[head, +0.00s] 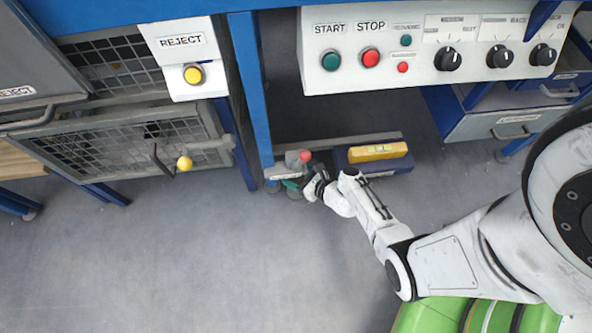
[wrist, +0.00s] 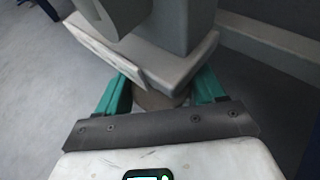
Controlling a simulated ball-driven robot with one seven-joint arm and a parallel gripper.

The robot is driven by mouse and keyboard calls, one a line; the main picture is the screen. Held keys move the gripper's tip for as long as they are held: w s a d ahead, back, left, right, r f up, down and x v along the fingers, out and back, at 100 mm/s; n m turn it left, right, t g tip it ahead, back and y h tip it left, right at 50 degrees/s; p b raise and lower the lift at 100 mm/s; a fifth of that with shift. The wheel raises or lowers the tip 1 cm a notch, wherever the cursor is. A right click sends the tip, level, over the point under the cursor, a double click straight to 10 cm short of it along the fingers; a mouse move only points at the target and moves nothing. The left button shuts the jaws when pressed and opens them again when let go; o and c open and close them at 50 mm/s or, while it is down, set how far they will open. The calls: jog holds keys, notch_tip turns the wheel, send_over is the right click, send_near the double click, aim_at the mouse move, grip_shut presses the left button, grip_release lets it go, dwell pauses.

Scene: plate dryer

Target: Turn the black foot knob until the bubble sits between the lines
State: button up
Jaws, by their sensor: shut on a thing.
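My gripper (head: 293,186) is low near the floor, at the foot of the blue frame. In the wrist view its two green fingers (wrist: 161,93) are shut on a round, dark grey-brown piece, the foot knob (wrist: 160,101), one finger on each side. The knob is under a grey block with a pale plate, which hides its top. In the head view I cannot make the knob out. The yellow spirit level (head: 378,151) lies on a dark blue box to the right of my gripper. Its greenish vial shows, but the bubble is too small to place against the lines.
A white panel (head: 330,84) with buttons and dials overhangs at the top. A mesh crate with a yellow-knobbed handle (head: 184,163) is at left. The floor (head: 220,260) in front is clear.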

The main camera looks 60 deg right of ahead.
dwell(0.3)
jog(key=o, duration=1)
jog(key=shift+s, duration=0.1)
jog(key=p+v, duration=0.4)
jog(key=v, duration=0.6)
jog(key=shift+s+r, duration=0.1)
jog(key=shift+s, duration=0.2)
